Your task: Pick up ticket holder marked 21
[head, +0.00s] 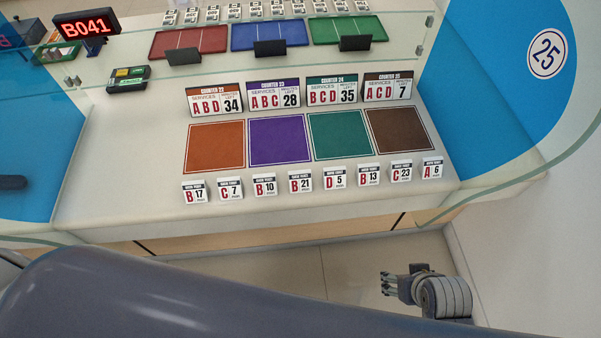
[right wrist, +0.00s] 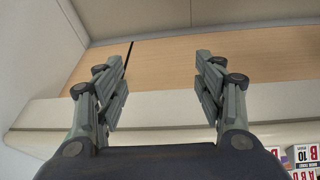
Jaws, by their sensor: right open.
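The ticket holder marked B 21 (head: 300,182) is a small white tent card with a dark top band. It stands upright in the front row on the counter, between the B 10 holder (head: 265,186) and the D 5 holder (head: 335,180). My right gripper (head: 387,284) is in front of and below the counter edge, to the right of the B 21 holder and apart from it. In the right wrist view its two fingers (right wrist: 163,85) are spread with nothing between them. My left gripper is not in view.
The counter (head: 120,180) has orange, purple, green and brown mats (head: 400,131) behind the row of holders, with larger counter signs (head: 274,95) behind them. Blue panels with glass edges (head: 495,90) stand at both sides. Floor shows in front of the counter.

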